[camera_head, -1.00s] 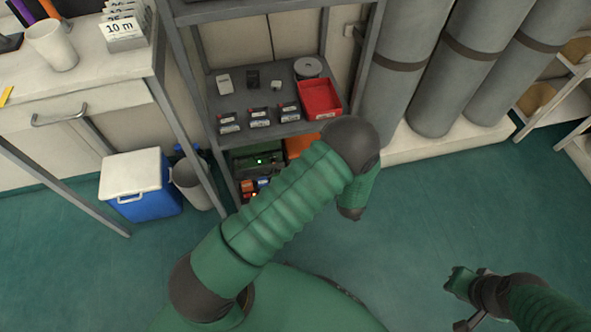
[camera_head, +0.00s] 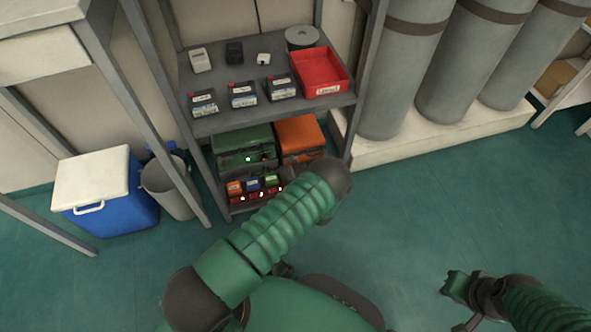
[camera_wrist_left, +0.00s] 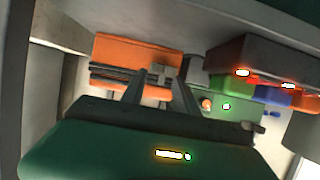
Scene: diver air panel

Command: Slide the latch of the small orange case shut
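The small orange case (camera_head: 299,133) sits on the lower shelf, right of a green case (camera_head: 243,141). In the left wrist view the orange case (camera_wrist_left: 112,50) is ahead, with a small grey latch (camera_wrist_left: 162,73) on its near side. My left gripper (camera_wrist_left: 162,84) is open, its two dark fingers pointing at the case with the latch showing between their tips. I cannot tell whether they touch it. In the head view the left arm hides most of this gripper and the case's lower front.
A charger with coloured packs (camera_head: 251,186) stands before the green case; it also shows close on the right of the wrist view (camera_wrist_left: 262,70). The upper shelf holds a red bin (camera_head: 320,72). Shelf posts flank the space. A blue cooler (camera_head: 128,207) stands left; floor at right is clear.

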